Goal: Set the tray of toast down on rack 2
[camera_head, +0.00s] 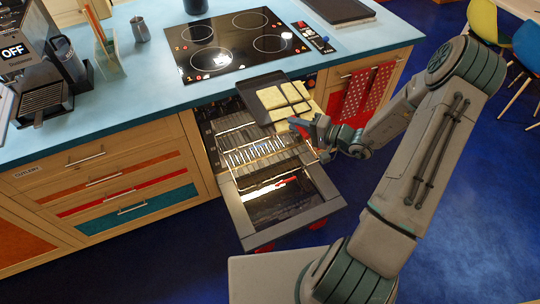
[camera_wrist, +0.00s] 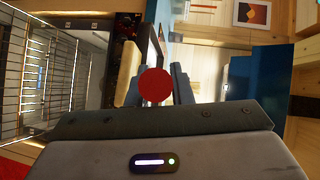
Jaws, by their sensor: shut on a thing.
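A dark tray (camera_head: 257,112) with several pale toast slices (camera_head: 271,98) is in the air in front of the cooktop edge, above and behind the pulled-out wire rack (camera_head: 250,152). My gripper (camera_head: 312,128) is shut on the tray at its near right side. The wrist view shows my two fingers (camera_wrist: 162,88) with a red round shape between them, and a pale toast slice (camera_wrist: 128,75) beside the dark tray edge (camera_wrist: 153,42). The wire rack also shows in the wrist view (camera_wrist: 45,80), apart from the tray. No rack number is readable, so I cannot tell which is rack 2.
The oven door (camera_head: 285,205) is open and folded down below the rack. The cooktop (camera_head: 235,42) and blue counter (camera_head: 150,80) lie behind. Red dotted towels (camera_head: 368,92) hang right of the oven. Blue floor is free at the front left.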

